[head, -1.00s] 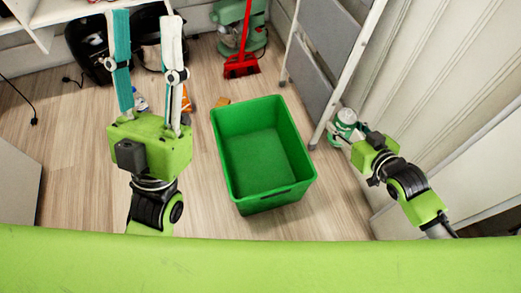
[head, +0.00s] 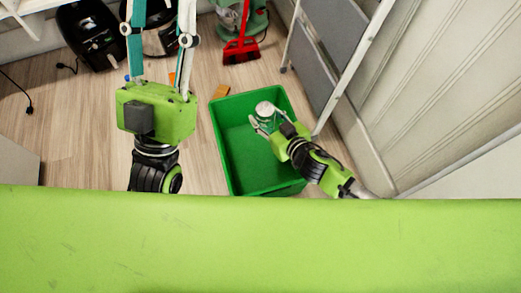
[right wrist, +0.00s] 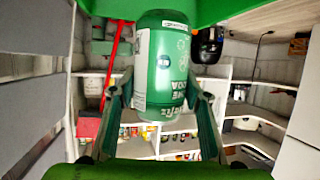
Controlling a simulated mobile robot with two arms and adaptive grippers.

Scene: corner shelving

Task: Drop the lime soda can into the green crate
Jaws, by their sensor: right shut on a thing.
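The lime soda can (head: 265,108), green and white, is in the fingers of my right gripper (head: 266,122). In the head view it shows over the green crate (head: 217,140), inside its outline near the far right part. The right wrist view shows the can (right wrist: 162,70) between the two fingers (right wrist: 160,100), with its label readable in part. The crate is open-topped and its visible floor is empty; my right arm hides its right side. My left gripper (head: 160,40) is open and empty, left of the crate, its fingers pointing to the far side.
A grey stepladder (head: 330,75) stands right of the crate, close to its far right corner. A red broom (head: 241,48) is behind the crate. Black appliances (head: 88,35) stand at the far left.

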